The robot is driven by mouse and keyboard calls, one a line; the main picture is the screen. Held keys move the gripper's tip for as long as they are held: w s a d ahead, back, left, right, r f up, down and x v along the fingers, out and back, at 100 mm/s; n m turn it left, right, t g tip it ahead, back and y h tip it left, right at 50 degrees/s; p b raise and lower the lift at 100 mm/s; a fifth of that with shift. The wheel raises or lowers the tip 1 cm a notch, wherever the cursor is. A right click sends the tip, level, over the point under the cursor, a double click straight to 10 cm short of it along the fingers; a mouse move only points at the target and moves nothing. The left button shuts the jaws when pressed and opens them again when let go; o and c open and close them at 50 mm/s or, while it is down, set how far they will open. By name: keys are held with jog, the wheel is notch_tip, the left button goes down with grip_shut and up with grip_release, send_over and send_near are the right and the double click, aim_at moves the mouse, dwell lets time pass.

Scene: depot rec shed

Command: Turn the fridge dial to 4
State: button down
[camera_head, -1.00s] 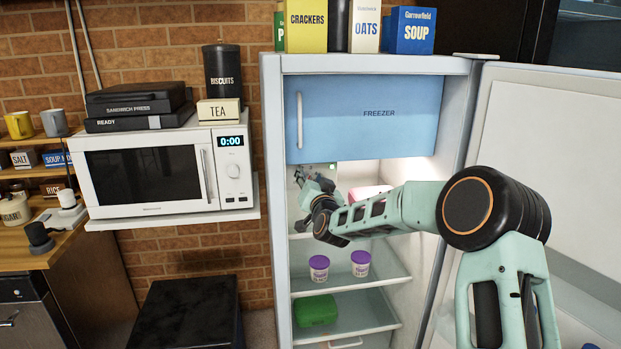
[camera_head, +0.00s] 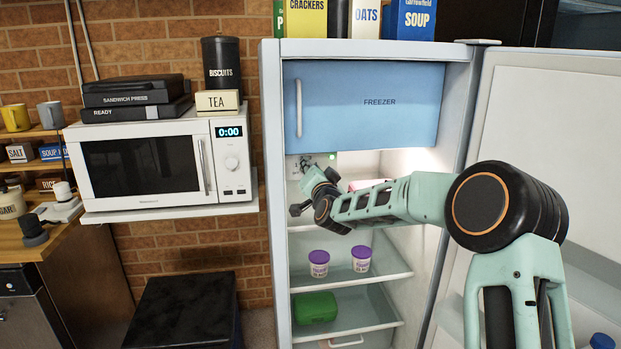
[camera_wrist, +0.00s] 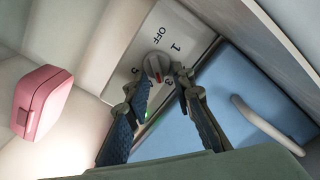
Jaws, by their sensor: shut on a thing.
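The fridge dial (camera_wrist: 156,62) is a grey round knob on a pale panel inside the open fridge, beside the blue freezer door. My gripper (camera_wrist: 163,77) is shut on the dial, one fingertip on each side. In the head view my gripper (camera_head: 306,167) is small, just below the freezer door at the left fridge wall.
The freezer door (camera_head: 365,105) is closed, with a white handle. A pink box (camera_wrist: 42,98) stands inside the fridge. Purple-lidded tubs (camera_head: 319,263) and a green box (camera_head: 315,308) sit on lower shelves. The fridge door (camera_head: 550,160) stands open at right.

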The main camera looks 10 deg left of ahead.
jog(key=shift+d+f+m+b, duration=0.1)
jog(key=shift+f+m+b, duration=0.1)
jog(key=shift+m+b, duration=1.65)
jog(key=shift+d+f+m+b, duration=0.1)
jog(key=shift+f+m+b, duration=0.05)
jog(key=shift+m+b, duration=1.7)
jog(key=shift+b, duration=0.3)
jog(key=c, duration=1.7)
grip_release()
jog(key=shift+o, duration=0.2)
